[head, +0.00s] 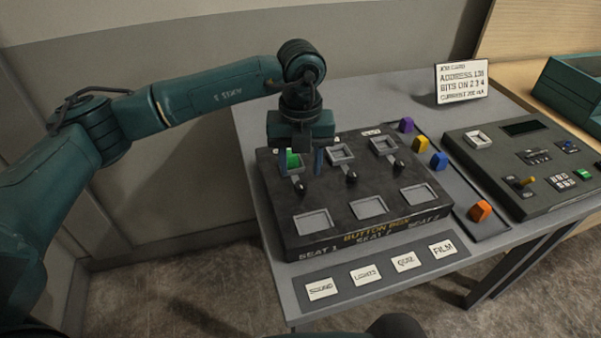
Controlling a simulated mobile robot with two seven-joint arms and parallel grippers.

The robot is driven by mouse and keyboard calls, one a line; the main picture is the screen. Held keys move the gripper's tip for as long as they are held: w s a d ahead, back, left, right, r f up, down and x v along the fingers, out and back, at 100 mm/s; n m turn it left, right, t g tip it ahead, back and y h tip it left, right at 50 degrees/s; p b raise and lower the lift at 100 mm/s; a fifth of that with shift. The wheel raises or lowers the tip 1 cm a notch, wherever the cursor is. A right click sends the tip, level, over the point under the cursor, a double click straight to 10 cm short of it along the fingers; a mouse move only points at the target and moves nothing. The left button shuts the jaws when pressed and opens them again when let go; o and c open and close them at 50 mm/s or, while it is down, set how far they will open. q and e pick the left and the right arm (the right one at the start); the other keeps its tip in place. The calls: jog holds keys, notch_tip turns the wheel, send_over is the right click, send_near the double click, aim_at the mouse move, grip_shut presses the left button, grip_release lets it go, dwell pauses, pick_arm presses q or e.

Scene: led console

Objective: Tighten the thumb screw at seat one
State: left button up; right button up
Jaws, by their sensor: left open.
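The dark button box (338,226) lies on the grey table, labelled seat 1, seat 2 and seat 3 along its front. At seat one, on the left, a small black thumb screw (300,188) stands in front of a square socket with a green block (290,159) in it. My left gripper (300,164) is over seat one, pointing down and open. Its fingers are close to the green block and behind the screw in the picture; I cannot tell whether they touch anything. The screw's tightness cannot be seen. My right gripper is not in view.
Similar black screws stand at seat two (351,177) and seat three (398,166). Coloured blocks, including an orange one (480,210), lie on a strip to the right, beside a control console (535,185). Label tiles lie at the front. A job card (461,82) stands behind.

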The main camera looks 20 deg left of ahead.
aim_at(301, 185)
pick_arm(q)
notch_tip(301, 185, down, 4)
jog(key=shift+r, duration=0.2)
jog(key=shift+f, duration=0.4)
jog(key=shift+c, duration=0.3)
grip_shut()
